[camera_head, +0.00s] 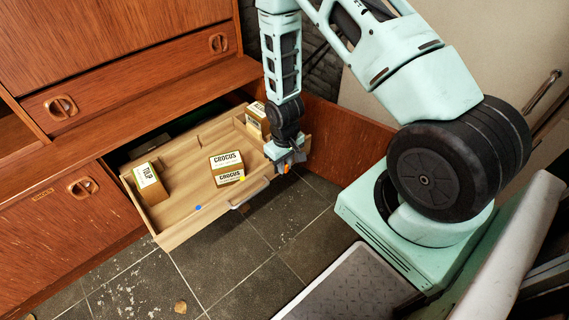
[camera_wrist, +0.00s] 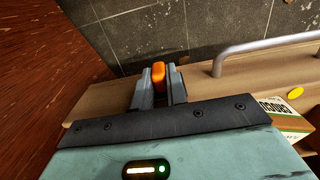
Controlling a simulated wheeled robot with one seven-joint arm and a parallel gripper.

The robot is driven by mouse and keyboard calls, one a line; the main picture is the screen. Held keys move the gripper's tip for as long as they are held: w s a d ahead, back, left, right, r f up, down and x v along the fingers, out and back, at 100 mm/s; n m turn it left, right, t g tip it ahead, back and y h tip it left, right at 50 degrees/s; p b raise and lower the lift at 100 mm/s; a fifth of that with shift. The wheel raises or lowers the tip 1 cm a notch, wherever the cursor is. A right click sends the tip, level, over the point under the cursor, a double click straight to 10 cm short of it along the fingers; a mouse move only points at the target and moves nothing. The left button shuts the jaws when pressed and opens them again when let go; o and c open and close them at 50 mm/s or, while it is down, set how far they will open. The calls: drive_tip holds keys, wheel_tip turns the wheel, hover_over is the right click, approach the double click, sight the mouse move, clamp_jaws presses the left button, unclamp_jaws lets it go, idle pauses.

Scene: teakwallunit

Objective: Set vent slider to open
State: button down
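An orange knob (camera_wrist: 158,76), which looks like the vent slider's handle, stands between my fingertips at the top rim of the drawer front. It shows as a small orange patch in the head view (camera_head: 283,167). My gripper (camera_wrist: 160,90) points down at the right end of the drawer front, with one finger on each side of the knob. The fingers look closed against it, with no clear gap. The slider's track and any open or closed marks are hidden, so its setting cannot be read.
The pulled-out wooden drawer (camera_head: 176,226) holds a TULIP box (camera_head: 150,182), CROCUS boxes (camera_head: 227,168) and another box (camera_head: 257,120). Its front has a metal handle (camera_head: 249,194), a yellow dot (camera_head: 242,179) and a blue dot (camera_head: 198,208).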

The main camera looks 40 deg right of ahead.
drive_tip(key=shift+d+p, duration=0.45)
drive_tip(key=shift+d, duration=1.8)
drive_tip(key=c, duration=1.4)
unclamp_jaws()
drive_tip(key=shift+d, duration=0.1)
wheel_tip(320, 180, up, 17)
drive_tip(key=p, duration=0.5)
drive_tip(key=shift+r, duration=0.2)
